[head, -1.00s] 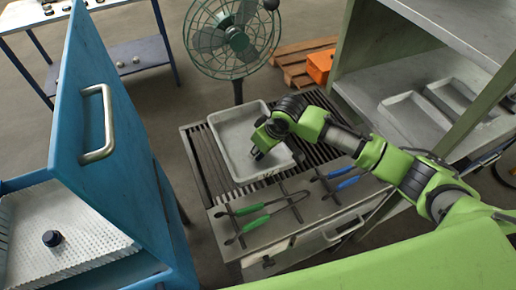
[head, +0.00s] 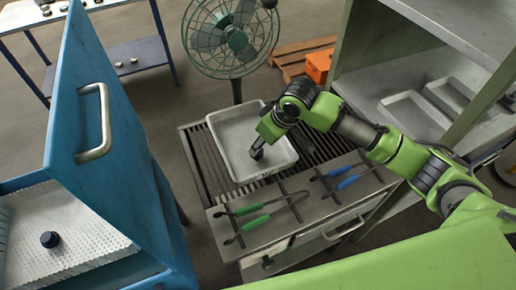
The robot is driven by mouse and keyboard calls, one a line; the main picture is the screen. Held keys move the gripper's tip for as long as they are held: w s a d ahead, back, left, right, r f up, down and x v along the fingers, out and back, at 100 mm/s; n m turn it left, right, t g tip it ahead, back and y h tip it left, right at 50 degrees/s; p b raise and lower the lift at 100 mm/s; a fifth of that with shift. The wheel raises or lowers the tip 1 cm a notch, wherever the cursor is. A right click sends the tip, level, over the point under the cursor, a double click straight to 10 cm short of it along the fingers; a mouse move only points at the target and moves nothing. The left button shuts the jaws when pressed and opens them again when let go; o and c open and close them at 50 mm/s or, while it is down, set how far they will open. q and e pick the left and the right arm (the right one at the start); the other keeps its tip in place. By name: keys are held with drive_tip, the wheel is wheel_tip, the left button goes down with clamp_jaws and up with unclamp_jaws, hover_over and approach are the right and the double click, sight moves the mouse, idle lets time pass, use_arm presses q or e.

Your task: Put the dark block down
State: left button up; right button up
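My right gripper (head: 258,150) reaches in from the right and points down over the metal tray (head: 225,137) on the slatted bench. Dark shapes show at its tip. I cannot tell whether these are only its fingers or also a dark block between them, nor whether they touch the tray floor. A small dark round block (head: 50,239) stands on the white perforated bed inside the blue furnace at the lower left, far from the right gripper. My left gripper is not in view.
Green-handled tongs (head: 250,208) and blue-handled tongs (head: 347,183) lie on the bench front. The open blue furnace door (head: 120,165) stands left of the bench. A shelf (head: 400,85) with trays is at right. A fan (head: 228,35) stands behind.

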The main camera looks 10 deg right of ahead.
drive_tip(key=v, duration=0.6)
drive_tip(key=shift+r, duration=0.2)
drive_tip(key=shift+s, duration=0.1)
